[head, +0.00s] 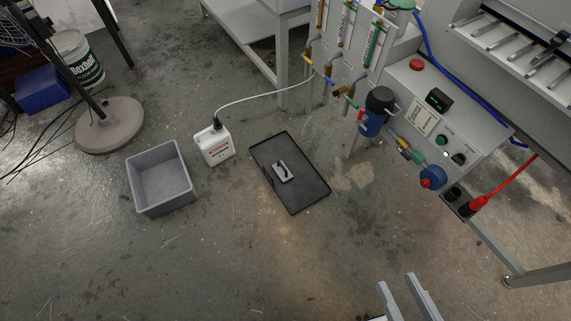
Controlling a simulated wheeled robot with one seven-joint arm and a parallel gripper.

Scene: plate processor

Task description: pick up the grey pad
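The grey pad (282,172) is a small light-grey block with a dark handle-like part on top. It lies near the middle of a flat black tray (308,199) on the floor, in the centre of the head view. My gripper (405,290) shows at the bottom edge, right of centre, with two pale grey fingers pointing up in the picture. The fingers are apart with a gap between them and nothing visible in it. The gripper is well away from the pad, below and to its right in the picture. The rest of my gripper is cut off by the frame.
The floor between gripper and tray is clear.

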